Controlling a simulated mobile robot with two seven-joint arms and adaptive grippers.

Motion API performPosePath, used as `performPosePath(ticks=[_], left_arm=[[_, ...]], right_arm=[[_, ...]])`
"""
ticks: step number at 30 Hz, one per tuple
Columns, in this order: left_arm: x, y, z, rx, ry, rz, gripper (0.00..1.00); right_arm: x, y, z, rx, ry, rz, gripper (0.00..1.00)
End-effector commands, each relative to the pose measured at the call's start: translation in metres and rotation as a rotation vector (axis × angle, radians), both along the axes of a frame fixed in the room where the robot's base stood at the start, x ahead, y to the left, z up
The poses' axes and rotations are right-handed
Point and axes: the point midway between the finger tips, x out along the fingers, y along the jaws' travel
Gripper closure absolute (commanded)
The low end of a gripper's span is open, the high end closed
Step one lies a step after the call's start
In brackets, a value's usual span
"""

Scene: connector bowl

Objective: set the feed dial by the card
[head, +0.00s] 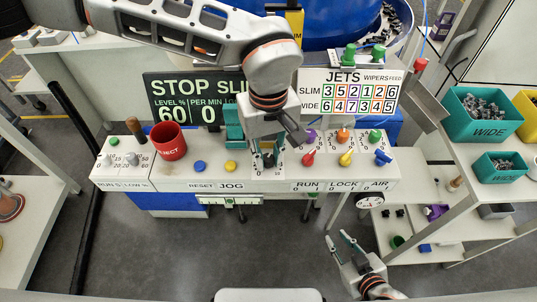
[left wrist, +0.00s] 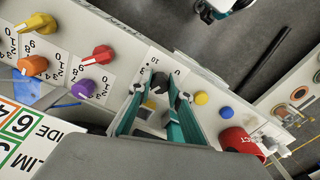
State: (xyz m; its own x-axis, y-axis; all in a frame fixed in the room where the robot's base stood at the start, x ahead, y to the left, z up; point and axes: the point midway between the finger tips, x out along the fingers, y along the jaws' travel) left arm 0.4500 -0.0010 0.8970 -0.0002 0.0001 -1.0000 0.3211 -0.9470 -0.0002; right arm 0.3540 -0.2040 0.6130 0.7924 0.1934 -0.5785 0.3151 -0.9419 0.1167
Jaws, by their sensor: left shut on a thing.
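The card (head: 350,92) stands behind the panel, headed JETS, WIPERS and FEED. Its SLIM row reads 3 5 2 1 2 6 and its WIDE row 6 4 7 3 4 5. It shows upside down in the left wrist view (left wrist: 22,138). My left gripper (head: 268,157) is shut on a black dial (left wrist: 160,82) on the panel, left of the coloured knobs. The gripper covers most of that dial's scale, so its setting is unclear. The gripper also shows in the left wrist view (left wrist: 158,92). My right gripper (head: 341,238) is open and empty, low in front of the panel.
Purple, orange, green, red, yellow and blue knobs (head: 346,158) sit close to the right. Blue and yellow buttons (head: 231,166) and a red REJECT cup (head: 171,141) are left. A dark display (head: 185,98) reads 60 and 0.

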Motion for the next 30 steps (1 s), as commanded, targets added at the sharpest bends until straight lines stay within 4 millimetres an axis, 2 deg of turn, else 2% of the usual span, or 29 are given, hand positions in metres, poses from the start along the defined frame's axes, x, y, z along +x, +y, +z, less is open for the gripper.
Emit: performPosePath(ticks=[14, 15, 16, 26, 30], left_arm=[[0.0005, -0.0002, 0.0007, -0.001, -0.001, -0.013, 1.00], [0.0005, -0.0002, 0.0007, -0.001, -0.001, -0.013, 0.74], [0.0005, -0.0002, 0.0007, -0.001, -0.001, -0.013, 0.66], [0.0002, 0.0000, 0.0006, 0.000, 0.000, -0.013, 0.65], [0.0006, 0.0000, 0.0083, -0.001, -0.001, -0.011, 0.65]], right_arm=[[-0.0001, 0.0002, -0.0001, 0.000, 0.001, 0.000, 0.76], [-0.0001, 0.0002, -0.0001, 0.000, 0.001, 0.000, 0.76], [0.0000, 0.0001, -0.0002, 0.000, 0.001, 0.000, 0.76], [0.0025, -0.0015, 0.0008, -0.004, -0.003, 0.000, 0.76], [0.0024, -0.0016, 0.0009, -0.004, -0.003, 0.000, 0.76]])
